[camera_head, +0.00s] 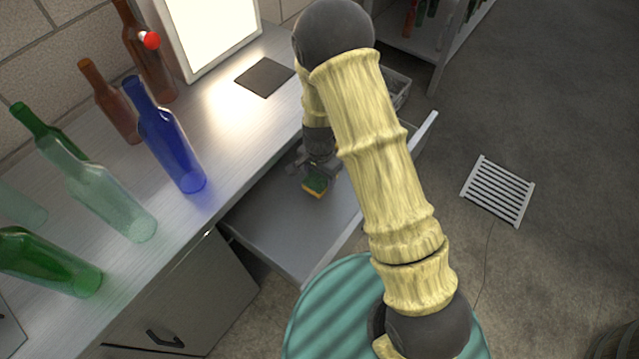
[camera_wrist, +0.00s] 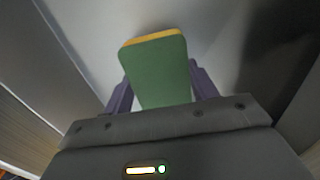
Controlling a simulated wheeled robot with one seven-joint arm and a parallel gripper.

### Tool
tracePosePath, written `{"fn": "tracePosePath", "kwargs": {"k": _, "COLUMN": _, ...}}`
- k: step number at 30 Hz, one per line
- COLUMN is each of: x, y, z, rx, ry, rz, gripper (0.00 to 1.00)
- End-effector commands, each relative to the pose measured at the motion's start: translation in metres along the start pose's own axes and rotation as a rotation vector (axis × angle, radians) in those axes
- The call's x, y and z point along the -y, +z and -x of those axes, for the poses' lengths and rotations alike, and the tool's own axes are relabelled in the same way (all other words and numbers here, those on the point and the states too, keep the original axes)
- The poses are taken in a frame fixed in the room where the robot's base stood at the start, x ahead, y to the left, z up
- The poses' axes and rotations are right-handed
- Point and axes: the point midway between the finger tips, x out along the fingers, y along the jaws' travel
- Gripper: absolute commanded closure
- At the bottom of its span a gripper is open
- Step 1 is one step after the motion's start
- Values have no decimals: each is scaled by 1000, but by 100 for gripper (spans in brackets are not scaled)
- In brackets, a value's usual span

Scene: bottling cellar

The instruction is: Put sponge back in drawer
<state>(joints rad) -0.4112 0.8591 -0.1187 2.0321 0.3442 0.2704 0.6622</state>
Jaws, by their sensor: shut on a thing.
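The sponge (camera_head: 316,186) is a small green and yellow block. In the wrist view the sponge (camera_wrist: 158,70) sits between my two purple fingers, its green face toward the camera and a yellow edge at its far end. My gripper (camera_head: 318,176) is shut on it. The open drawer (camera_head: 275,228) is grey and pulled out from under the counter. The gripper and sponge appear over or inside the drawer; I cannot tell whether the sponge touches its floor. My arm hides part of the drawer's right side.
The counter (camera_head: 225,125) holds a blue bottle (camera_head: 172,145), several green and brown bottles, a bright light panel (camera_head: 210,35) and a dark square plate (camera_head: 264,77). A cabinet door (camera_head: 190,300) is below. A floor grate (camera_head: 497,190) lies to the right.

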Motion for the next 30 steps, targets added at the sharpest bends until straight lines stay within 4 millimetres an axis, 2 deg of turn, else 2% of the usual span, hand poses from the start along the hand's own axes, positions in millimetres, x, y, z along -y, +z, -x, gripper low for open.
{"fn": "tracePosePath", "kwargs": {"k": 9, "x": -1, "y": -2, "z": -2, "rx": 0, "ry": -1, "rz": -3, "gripper": 67}}
{"fn": "tracePosePath", "kwargs": {"k": 18, "x": 0, "y": 0, "z": -38, "rx": 0, "ry": 0, "rz": 0, "gripper": 67}}
{"fn": "tracePosePath", "kwargs": {"k": 30, "x": 0, "y": 0, "z": -42, "rx": 0, "ry": -1, "rz": -1, "gripper": 67}}
